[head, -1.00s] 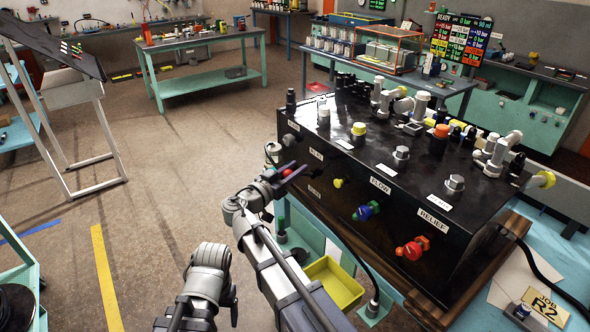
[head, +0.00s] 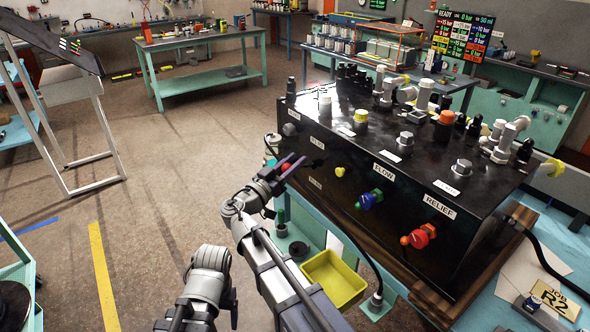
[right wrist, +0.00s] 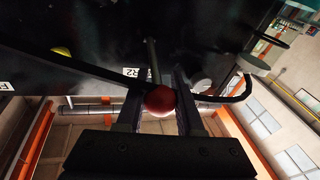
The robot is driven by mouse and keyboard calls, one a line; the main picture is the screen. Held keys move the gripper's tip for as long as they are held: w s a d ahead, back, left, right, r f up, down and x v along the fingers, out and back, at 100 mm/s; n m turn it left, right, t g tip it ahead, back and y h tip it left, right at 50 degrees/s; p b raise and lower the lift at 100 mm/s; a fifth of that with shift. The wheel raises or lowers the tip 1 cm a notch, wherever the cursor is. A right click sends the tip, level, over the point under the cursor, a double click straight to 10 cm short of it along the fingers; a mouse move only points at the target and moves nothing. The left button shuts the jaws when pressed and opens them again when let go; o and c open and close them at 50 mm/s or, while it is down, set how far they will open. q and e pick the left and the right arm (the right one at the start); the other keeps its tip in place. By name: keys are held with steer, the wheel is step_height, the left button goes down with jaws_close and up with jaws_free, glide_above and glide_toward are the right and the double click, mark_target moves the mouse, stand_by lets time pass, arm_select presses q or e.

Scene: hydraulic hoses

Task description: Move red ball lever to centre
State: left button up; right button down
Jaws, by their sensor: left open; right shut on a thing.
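The red ball lever has a round red ball (head: 286,168) at the left end of the black panel's front face. In the right wrist view the red ball (right wrist: 159,101) sits between my right fingers, with a thin dark rod running up from it to the panel. My right gripper (head: 287,166) is shut on the ball. The black panel box (head: 330,215) carries labelled controls along its front. My left gripper (head: 230,298) is low at the left, away from the panel; its fingers are hard to make out.
A small yellow knob (head: 340,171), a blue-green knob (head: 369,200) and a red knob (head: 419,237) stick out of the front to the right. A yellow tray (head: 343,284) lies below. Fittings crowd the panel top. Open floor (head: 165,215) lies at the left.

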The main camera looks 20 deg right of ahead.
arm_select(q)
step_height(320, 180, down, 8)
steer(key=b, duration=0.6)
steer(key=shift+r, duration=0.25)
arm_select(e)
steer(key=shift+s+a+f+n+t+h, duration=0.15)
steer(key=shift+f+n+t+h, duration=0.1)
steer(key=shift+f+t+h, duration=0.3)
steer(key=shift+a+f+n+t+h, duration=0.15)
steer(key=shift+f+n+t+h, duration=0.1)
steer(key=shift+f+t+h, duration=0.25)
steer(key=shift+r, duration=0.15)
steer(key=c, duration=0.5)
jaws_free()
steer(key=shift+c, duration=0.2)
